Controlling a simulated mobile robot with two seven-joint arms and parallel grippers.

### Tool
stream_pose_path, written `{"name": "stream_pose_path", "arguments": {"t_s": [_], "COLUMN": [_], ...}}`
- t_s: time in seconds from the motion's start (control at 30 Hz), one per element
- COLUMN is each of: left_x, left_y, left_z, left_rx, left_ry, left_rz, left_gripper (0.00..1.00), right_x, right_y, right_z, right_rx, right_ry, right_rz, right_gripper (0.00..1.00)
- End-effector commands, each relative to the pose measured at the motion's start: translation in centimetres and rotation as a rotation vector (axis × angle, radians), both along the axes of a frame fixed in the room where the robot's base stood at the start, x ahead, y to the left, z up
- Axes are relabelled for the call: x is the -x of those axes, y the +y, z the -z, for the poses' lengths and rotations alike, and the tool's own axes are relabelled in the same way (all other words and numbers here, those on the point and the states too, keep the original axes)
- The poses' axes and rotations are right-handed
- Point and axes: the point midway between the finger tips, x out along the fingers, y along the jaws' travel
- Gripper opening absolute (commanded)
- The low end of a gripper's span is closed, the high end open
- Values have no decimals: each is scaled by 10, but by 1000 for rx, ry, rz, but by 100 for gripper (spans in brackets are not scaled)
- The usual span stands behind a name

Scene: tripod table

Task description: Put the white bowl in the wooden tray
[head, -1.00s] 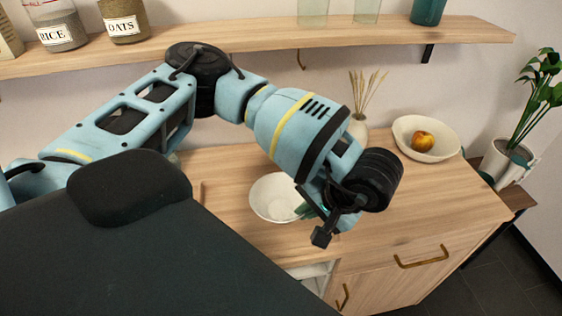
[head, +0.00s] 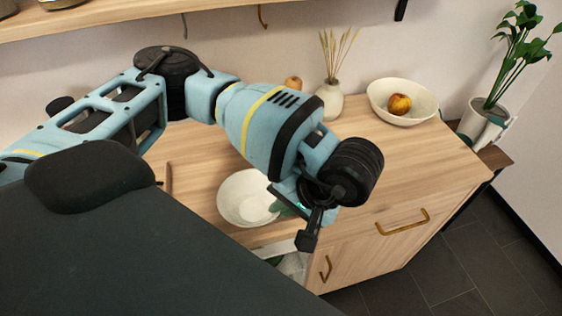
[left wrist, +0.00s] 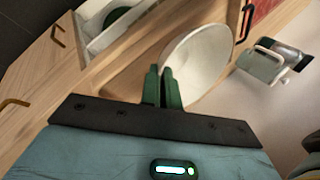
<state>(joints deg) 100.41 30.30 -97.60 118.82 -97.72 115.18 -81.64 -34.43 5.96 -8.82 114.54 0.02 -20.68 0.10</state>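The white bowl (head: 236,198) is at the front of the wooden counter in the head view, its hollow side up. It also shows in the left wrist view (left wrist: 205,58), just past the fingers. My left gripper (head: 284,206) is at the bowl's right side, partly hidden by my wrist. In the left wrist view its green fingers (left wrist: 162,86) are close together at the bowl's rim, one overlapping the inside, and look shut on it. Whether the bowl touches the counter is unclear. I cannot clearly make out the wooden tray; a wood edge (head: 165,178) shows left of the bowl. My right gripper is not in view.
A cream bowl with an apple (head: 399,104) and a vase of dried stems (head: 329,100) stand at the back of the counter. A potted plant (head: 484,118) is at far right. An open drawer (left wrist: 112,22) shows in the left wrist view. The counter's right part (head: 410,170) is clear.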

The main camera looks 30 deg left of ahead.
Motion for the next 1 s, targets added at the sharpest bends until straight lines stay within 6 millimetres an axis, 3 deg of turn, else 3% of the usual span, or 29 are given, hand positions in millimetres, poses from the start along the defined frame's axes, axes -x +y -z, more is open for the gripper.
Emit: {"name": "stream_pose_path", "arguments": {"t_s": [0.2, 0.4, 0.83, 1.0], "left_x": [-48, -80, -98, -97], "left_y": [19, 31, 39, 38], "left_z": [3, 8, 9, 34], "left_rx": [-2, -1, -1, -2], "left_ry": [-3, -1, -1, 2], "left_rz": [-6, -3, -2, 0], "left_gripper": [0, 0, 0, 0], "right_x": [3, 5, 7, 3], "right_y": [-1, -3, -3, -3], "right_z": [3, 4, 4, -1], "right_rx": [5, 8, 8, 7], "right_ry": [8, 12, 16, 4], "right_rz": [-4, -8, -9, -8], "right_gripper": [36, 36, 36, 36]}}
